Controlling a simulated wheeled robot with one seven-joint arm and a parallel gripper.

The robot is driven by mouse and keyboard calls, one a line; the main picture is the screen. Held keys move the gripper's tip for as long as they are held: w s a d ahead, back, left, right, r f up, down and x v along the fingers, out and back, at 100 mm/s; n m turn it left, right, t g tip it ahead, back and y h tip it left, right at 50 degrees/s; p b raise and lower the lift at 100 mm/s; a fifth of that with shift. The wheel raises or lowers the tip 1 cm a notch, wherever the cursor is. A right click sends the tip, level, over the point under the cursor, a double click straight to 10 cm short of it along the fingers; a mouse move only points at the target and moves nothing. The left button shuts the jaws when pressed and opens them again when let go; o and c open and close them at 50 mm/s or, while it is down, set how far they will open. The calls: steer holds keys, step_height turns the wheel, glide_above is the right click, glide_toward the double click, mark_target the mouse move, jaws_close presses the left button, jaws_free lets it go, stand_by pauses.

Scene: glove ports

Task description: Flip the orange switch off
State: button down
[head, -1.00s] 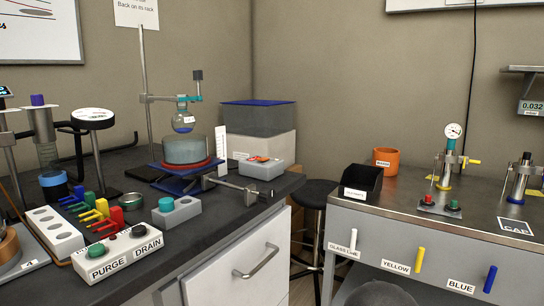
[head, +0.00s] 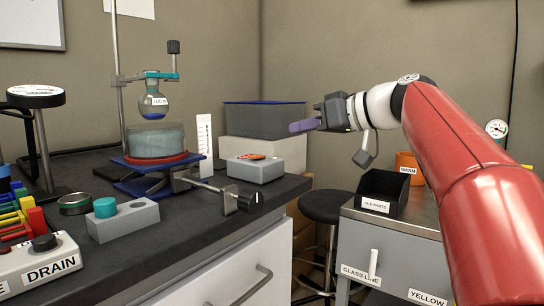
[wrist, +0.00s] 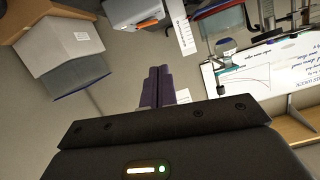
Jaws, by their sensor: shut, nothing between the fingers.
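The orange switch (head: 251,156) sits on top of a grey box (head: 255,170) near the right corner of the dark bench. It also shows small in the wrist view (wrist: 148,23), at the top, on the box (wrist: 138,10). Its tilt is too small to tell. My gripper (head: 297,127) is in the air to the right of and above the box, pointing left, apart from the switch. Its purple fingers are closed together and empty, as the wrist view also shows (wrist: 158,80).
Behind the box stands a grey bin with a blue rim (head: 265,120). To the left are a white scale strip (head: 205,145), a flask stand (head: 119,60) and a clamp with a black knob (head: 250,201). A black tray (head: 381,191) and orange cup (head: 405,165) are on the right bench.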

steer(key=shift+w+d+r+n, duration=0.1)
steer(key=shift+w+r+n, duration=0.25)
steer(key=shift+r, duration=0.1)
steer(key=p, duration=0.1)
glide_above(264, 162)
steer(key=shift+w+f, duration=0.2)
steer(key=shift+f, duration=1.05)
steer(key=f, duration=0.1)
steer(key=f+b, duration=0.1)
steer(key=shift+s+f, duration=0.2)
steer(key=shift+f, duration=0.8)
steer(key=shift+b, duration=0.4)
